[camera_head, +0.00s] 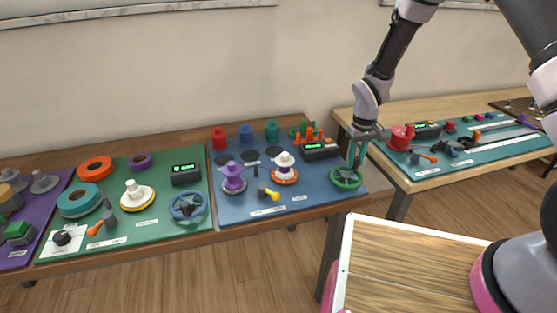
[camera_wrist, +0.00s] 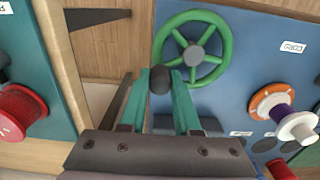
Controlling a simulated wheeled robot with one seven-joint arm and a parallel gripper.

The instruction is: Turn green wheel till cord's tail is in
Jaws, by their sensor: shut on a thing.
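The green wheel (camera_head: 345,184) lies at the right front corner of the blue board (camera_head: 310,203). In the wrist view the green wheel (camera_wrist: 227,50) shows its spokes, a grey hub and a dark round knob (camera_wrist: 160,80) at its rim. My gripper (camera_head: 357,163) is over the wheel, its fingers pointing down. In the wrist view my gripper (camera_wrist: 160,88) has one finger on each side of the knob and is shut on it. I cannot make out a cord or its tail in either view.
A display box (camera_head: 320,151) with green digits stands behind the wheel. A purple spool (camera_head: 233,178) and a white and orange spool (camera_head: 285,170) stand left of it, with a yellow-handled lever (camera_head: 270,194) in front. A gap separates this table from the right one.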

